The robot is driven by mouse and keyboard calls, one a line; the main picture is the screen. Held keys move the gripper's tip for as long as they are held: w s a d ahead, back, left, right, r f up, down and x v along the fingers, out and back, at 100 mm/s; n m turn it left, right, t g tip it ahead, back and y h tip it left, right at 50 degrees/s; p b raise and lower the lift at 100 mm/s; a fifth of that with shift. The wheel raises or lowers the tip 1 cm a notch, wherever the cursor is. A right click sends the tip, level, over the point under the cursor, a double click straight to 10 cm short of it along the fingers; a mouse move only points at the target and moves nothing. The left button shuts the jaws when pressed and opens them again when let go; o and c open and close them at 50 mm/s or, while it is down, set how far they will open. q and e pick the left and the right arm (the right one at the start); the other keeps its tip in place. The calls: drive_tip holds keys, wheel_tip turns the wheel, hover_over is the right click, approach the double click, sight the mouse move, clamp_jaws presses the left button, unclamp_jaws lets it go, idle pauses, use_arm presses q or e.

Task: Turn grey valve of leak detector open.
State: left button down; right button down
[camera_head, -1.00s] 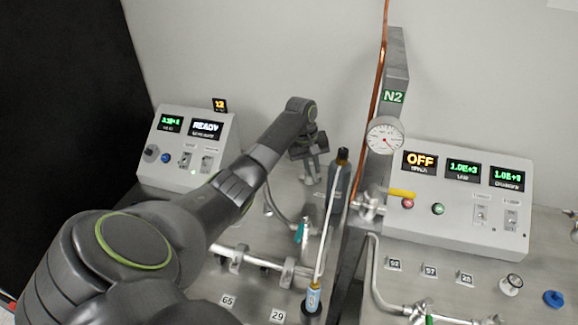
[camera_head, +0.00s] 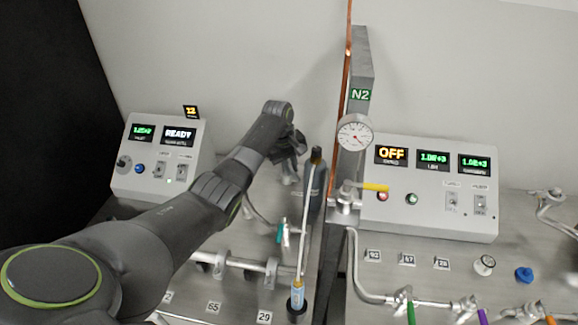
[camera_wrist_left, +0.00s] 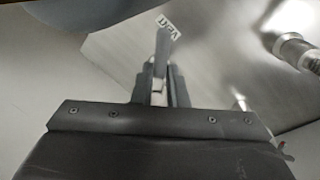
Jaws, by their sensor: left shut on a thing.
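The leak detector box (camera_head: 150,185), with a READY display, stands at the back left of the bench. My left arm reaches across to the back of the bench, and my left gripper (camera_head: 291,165) points down beside a dark bottle there. In the left wrist view my left gripper (camera_wrist_left: 160,88) is shut on a thin grey lever (camera_wrist_left: 164,48), which stands up between the fingers. A small white label (camera_wrist_left: 172,24) lies just beyond it. In the head view the arm and gripper hide the lever. My right gripper is in neither view.
A dark bottle (camera_head: 315,190) stands right of my gripper. A control box (camera_head: 430,210) stands further right. Pipe fittings (camera_head: 235,262) lie in front.

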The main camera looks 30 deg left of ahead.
use_arm(q)
drive_tip(key=c, duration=1.4)
unclamp_jaws()
drive_tip(key=shift+c, duration=0.2)
drive_tip(key=shift+r, duration=0.1)
wheel_tip(320, 180, up, 17)
drive_tip(key=s+a, duration=0.2)
drive_tip(key=shift+s, duration=0.4)
